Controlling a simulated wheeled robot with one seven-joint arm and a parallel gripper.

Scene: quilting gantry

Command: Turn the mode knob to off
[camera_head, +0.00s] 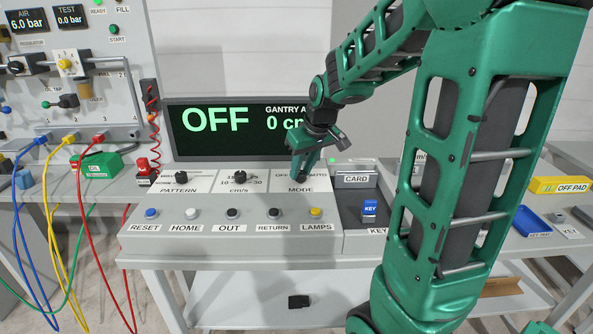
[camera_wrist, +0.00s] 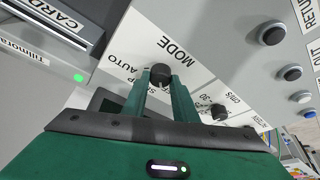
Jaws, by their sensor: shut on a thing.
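The mode knob (camera_wrist: 160,74) is a black round knob on the white MODE panel. In the wrist view it sits between the tips of my green gripper (camera_wrist: 163,84), which is shut on it. In the head view my gripper (camera_head: 301,172) reaches down onto the MODE panel (camera_head: 318,186) and mostly hides the knob. A pale line on the knob shows in the wrist view, but the setting it points to is hard to tell. The display (camera_head: 240,128) behind reads OFF in large green letters, with GANTRY text partly covered by my arm.
The PATTERN knob (camera_head: 181,177) and cm/s knob (camera_head: 239,177) stand left of the MODE panel. A row of buttons runs along the front, including the yellow LAMPS button (camera_head: 316,212). The card reader (camera_head: 356,168) and blue key (camera_head: 370,207) are close on the right.

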